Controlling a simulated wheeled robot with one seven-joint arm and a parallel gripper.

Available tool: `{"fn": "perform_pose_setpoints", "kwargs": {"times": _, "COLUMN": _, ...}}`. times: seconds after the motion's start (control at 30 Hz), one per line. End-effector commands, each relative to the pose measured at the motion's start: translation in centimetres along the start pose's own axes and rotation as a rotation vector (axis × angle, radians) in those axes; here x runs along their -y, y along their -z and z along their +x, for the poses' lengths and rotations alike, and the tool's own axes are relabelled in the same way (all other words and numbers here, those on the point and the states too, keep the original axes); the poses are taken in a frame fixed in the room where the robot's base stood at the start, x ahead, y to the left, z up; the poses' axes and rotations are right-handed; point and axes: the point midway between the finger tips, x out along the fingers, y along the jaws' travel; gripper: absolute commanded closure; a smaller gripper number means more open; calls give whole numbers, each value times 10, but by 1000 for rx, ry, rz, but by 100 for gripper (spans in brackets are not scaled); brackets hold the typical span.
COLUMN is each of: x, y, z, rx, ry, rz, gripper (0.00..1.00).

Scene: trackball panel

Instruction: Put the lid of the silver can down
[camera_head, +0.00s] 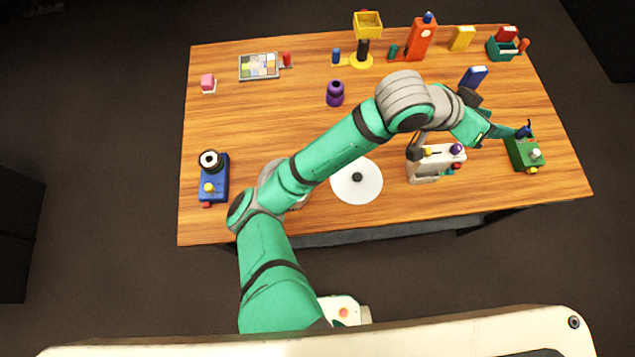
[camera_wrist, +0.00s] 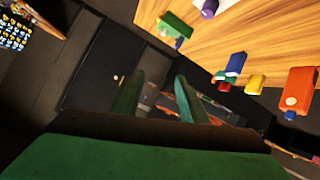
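A pale round lid (camera_head: 357,181) with a dark knob in its middle lies at the front centre of the table in the head view. A rounded silver-grey shape (camera_head: 267,173) shows at the edges of my arm, left of the lid; it may be the silver can, but my arm covers most of it. My gripper (camera_head: 497,132) is far to the right of the lid, near the green device. In the wrist view my gripper (camera_wrist: 157,92) has its two green fingers apart, with nothing held between them. The lid does not show in the wrist view.
A white device (camera_head: 424,165) with a purple ball stands right of the lid. A green device (camera_head: 523,153) is at the right edge, a blue one (camera_head: 214,180) at the left. A purple object (camera_head: 335,93) stands mid-table. Several coloured items line the back.

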Motion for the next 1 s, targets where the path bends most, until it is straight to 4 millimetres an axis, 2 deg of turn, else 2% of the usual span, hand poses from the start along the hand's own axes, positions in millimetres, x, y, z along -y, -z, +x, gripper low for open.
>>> {"fn": "perform_pose_setpoints", "kwargs": {"times": 0.1, "x": -7, "y": 30, "z": 1, "rx": -175, "ry": -28, "rz": -59, "gripper": 61}}
{"fn": "perform_pose_setpoints", "kwargs": {"times": 0.23, "x": -3, "y": 55, "z": -6, "rx": -355, "ry": -29, "rz": -125, "gripper": 61}}
{"fn": "perform_pose_setpoints", "kwargs": {"times": 0.4, "x": 11, "y": 72, "z": -19, "rx": -562, "ry": -1, "rz": -220, "gripper": 61}}
{"fn": "perform_pose_setpoints", "kwargs": {"times": 0.5, "x": 22, "y": 72, "z": -27, "rx": -667, "ry": 32, "rz": -281, "gripper": 61}}
{"fn": "perform_pose_setpoints", "kwargs": {"times": 0.67, "x": 51, "y": 55, "z": -46, "rx": -814, "ry": 127, "rz": -377, "gripper": 61}}
{"fn": "perform_pose_setpoints", "kwargs": {"times": 0.77, "x": 71, "y": 34, "z": -59, "rx": -887, "ry": 207, "rz": -434, "gripper": 61}}
{"fn": "perform_pose_setpoints", "kwargs": {"times": 0.87, "x": 88, "y": 7, "z": -70, "rx": -944, "ry": 297, "rz": -486, "gripper": 61}}
{"fn": "perform_pose_setpoints", "kwargs": {"times": 1.0, "x": 105, "y": -41, "z": -86, "rx": -994, "ry": 436, "rz": -545, "gripper": 61}}
